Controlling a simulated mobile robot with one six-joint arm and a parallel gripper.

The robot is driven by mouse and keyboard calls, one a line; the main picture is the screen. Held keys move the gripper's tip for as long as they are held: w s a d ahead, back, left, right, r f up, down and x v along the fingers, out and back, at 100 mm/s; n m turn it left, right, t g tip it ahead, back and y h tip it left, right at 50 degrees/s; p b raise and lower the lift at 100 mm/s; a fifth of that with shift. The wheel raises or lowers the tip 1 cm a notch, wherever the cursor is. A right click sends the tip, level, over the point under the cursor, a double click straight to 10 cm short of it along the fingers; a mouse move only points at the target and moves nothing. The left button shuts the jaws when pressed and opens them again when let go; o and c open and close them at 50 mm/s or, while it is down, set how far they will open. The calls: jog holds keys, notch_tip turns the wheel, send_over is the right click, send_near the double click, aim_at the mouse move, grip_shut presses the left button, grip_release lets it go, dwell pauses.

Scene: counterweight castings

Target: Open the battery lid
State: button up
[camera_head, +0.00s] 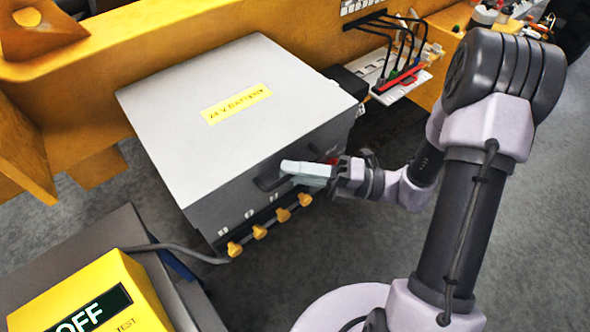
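The battery box is a large grey box with a flat light-grey lid (190,120) that bears a yellow label (236,104) reading "24 V BATTERY". The lid lies flat and closed on the box. A dark handle (268,183) sticks out from its front edge. My gripper (290,173) is at this handle, coming from the right, with its pale fingers over the handle's right part. I cannot tell from this view whether the fingers are closed on it.
Several yellow knobs (260,232) line the box's lower front. A yellow steel frame (200,35) runs behind the box. A yellow tester (95,300) reading "OFF" stands at the lower left. Cables (398,45) plug into a panel at the back right. Grey floor is open right of my arm.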

jog(key=shift+c, duration=0.2)
grip_shut()
dwell(1.1)
